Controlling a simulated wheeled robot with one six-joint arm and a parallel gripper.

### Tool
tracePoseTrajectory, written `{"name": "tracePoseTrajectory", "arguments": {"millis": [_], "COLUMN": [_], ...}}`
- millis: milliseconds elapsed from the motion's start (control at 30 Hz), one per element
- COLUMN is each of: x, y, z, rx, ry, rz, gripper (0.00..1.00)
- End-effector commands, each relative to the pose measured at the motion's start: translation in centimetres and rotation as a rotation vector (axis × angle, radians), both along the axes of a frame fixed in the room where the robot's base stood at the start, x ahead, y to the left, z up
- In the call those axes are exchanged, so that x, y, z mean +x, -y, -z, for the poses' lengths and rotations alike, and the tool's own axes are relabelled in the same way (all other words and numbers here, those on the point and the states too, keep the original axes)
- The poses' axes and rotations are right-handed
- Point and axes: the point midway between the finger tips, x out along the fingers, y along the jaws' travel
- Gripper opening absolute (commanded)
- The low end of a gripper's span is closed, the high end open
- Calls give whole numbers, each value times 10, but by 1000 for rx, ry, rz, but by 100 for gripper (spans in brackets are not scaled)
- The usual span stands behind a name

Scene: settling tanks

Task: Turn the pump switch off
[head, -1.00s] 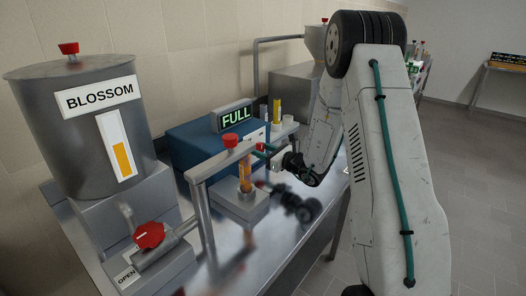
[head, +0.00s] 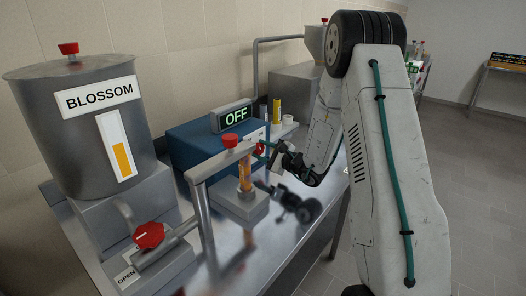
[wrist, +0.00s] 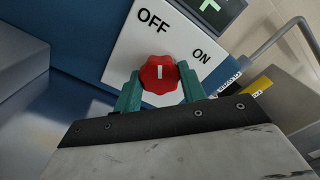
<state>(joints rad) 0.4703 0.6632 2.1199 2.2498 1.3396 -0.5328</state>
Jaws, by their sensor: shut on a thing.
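The pump switch is a red lobed knob (wrist: 159,74) on a white plate (wrist: 128,48) marked OFF and ON, on the front of a blue box (head: 190,146). In the wrist view the knob sits between the two green fingers of my gripper (wrist: 157,88), which is shut on it. The white mark on the knob runs nearly upright in that view, toward the OFF side. The display (head: 234,115) on top of the blue box reads OFF in green. In the head view my gripper (head: 266,150) is at the box's front and partly hides the knob.
A steel tank labelled BLOSSOM (head: 88,135) with a red valve knob (head: 148,235) stands at left. A metal pipe frame (head: 203,215) and a tube with orange contents (head: 245,176) stand close in front of the box. Open floor (head: 480,180) lies at right.

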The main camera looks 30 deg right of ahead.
Motion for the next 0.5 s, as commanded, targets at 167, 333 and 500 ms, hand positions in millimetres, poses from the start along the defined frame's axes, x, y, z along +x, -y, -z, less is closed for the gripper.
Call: {"name": "tracePoseTrajectory", "arguments": {"millis": [167,333,500], "x": [0,0,0], "y": [0,0,0], "z": [0,0,0], "rx": [-30,-40,-40], "ry": [13,17,17], "rz": [1,1,1], "gripper": [18,18,18]}}
